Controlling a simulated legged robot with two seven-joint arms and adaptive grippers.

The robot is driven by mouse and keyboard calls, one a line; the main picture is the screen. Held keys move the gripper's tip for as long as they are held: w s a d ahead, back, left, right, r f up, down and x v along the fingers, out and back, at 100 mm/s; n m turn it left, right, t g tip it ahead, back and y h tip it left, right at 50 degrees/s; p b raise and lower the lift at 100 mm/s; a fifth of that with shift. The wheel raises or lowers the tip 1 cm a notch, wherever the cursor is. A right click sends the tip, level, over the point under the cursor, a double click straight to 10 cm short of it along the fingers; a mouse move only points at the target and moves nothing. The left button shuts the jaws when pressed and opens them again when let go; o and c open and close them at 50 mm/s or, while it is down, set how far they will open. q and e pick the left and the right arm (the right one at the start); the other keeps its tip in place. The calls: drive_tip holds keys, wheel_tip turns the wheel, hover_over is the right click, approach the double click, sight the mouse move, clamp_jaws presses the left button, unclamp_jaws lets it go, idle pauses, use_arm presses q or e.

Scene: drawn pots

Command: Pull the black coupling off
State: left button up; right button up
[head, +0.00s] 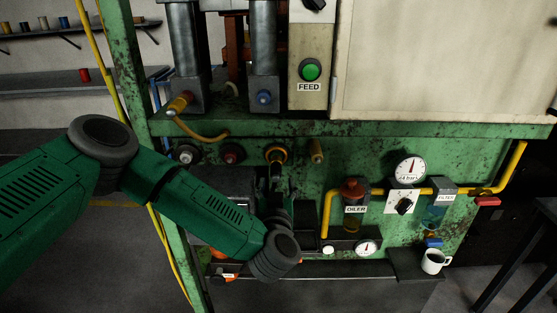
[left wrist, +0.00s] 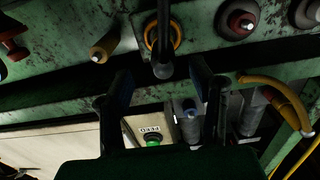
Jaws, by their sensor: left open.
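The black coupling (left wrist: 162,52) sits in an orange ring on the green machine's front, and its dark end sticks out toward the left wrist camera. In the head view the orange ring (head: 276,153) shows below the green ledge, with the coupling (head: 276,166) dark at its middle. My left gripper (head: 277,187) is right below and in front of it, dark and partly hidden by my wrist. In the left wrist view its two fingers (left wrist: 160,72) are apart, one on each side of the coupling's line. I see no contact. My right gripper is not in view.
Beside the coupling are a red-centred fitting (head: 232,153), a pale-centred fitting (head: 186,154) and a brass stub (head: 316,151). The oiler (head: 353,193), yellow pipe (head: 327,212) and gauge (head: 410,168) stand to the right. A white mug (head: 433,262) stands on the low shelf.

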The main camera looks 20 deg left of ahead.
sight(275, 163)
use_arm(q)
drive_tip(key=shift+a, duration=0.45)
drive_tip(key=shift+w+d+b, duration=0.1)
drive_tip(key=shift+w+b, duration=0.5)
drive_tip(key=shift+w, duration=0.2)
drive_tip(key=b+x, duration=0.2)
drive_tip(key=x, duration=0.1)
drive_tip(key=shift+w+f, duration=0.15)
drive_tip(key=shift+w, duration=0.2)
drive_tip(key=x, duration=0.3)
drive_tip(key=shift+s+a, duration=0.15)
drive_tip(key=shift+a, duration=0.1)
drive_tip(key=shift+w+a, duration=0.1)
drive_tip(key=shift+w, duration=0.15)
drive_tip(key=shift+r, duration=0.3)
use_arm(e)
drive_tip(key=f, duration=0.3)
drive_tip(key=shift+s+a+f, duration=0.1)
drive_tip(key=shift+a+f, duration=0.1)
use_arm(q)
drive_tip(key=shift+w+r, duration=0.1)
drive_tip(key=shift+r, duration=0.05)
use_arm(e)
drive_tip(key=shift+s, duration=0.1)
